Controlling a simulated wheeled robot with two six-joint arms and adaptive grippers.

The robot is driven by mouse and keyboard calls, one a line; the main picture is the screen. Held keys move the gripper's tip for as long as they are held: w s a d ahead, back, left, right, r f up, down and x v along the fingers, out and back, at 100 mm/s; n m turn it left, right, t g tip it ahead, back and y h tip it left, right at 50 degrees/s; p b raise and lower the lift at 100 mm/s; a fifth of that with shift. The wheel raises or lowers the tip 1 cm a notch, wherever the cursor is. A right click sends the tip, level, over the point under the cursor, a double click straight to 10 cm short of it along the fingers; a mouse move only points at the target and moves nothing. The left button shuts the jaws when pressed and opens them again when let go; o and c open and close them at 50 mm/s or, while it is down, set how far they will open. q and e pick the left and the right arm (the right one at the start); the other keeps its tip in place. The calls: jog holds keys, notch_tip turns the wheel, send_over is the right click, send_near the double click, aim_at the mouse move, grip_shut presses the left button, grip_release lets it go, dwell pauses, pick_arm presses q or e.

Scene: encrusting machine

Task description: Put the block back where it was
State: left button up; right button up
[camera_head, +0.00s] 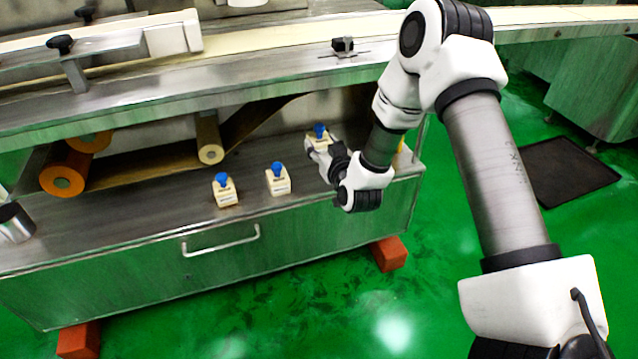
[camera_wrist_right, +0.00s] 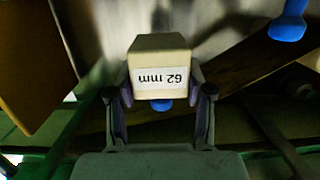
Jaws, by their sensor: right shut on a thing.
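Three cream blocks with blue knobs show in the head view: one at the left (camera_head: 227,196), one in the middle (camera_head: 279,184) and one at the right (camera_head: 316,132). My right gripper (camera_head: 316,149) is at the right-hand block, and its arm covers part of that area. In the right wrist view, my right gripper (camera_wrist_right: 160,103) is shut on a cream block (camera_wrist_right: 160,55) labelled "62 mm", with the label upside down. A bit of blue knob shows below this block. Whether it touches the shelf is unclear. My left gripper is not in view.
The blocks are on a steel shelf (camera_head: 150,235) under the machine's conveyor (camera_head: 270,38). Orange-ended rollers (camera_head: 62,180) and a brown belt are behind at left. A metal cup (camera_head: 15,223) is at far left. Another blue knob (camera_wrist_right: 288,20) shows in the wrist view.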

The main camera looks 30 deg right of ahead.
aim_at(322, 181)
notch_tip(322, 181, down, 8)
jog(key=b, duration=0.3)
jog(key=shift+f, duration=0.15)
jog(key=o, duration=1.3)
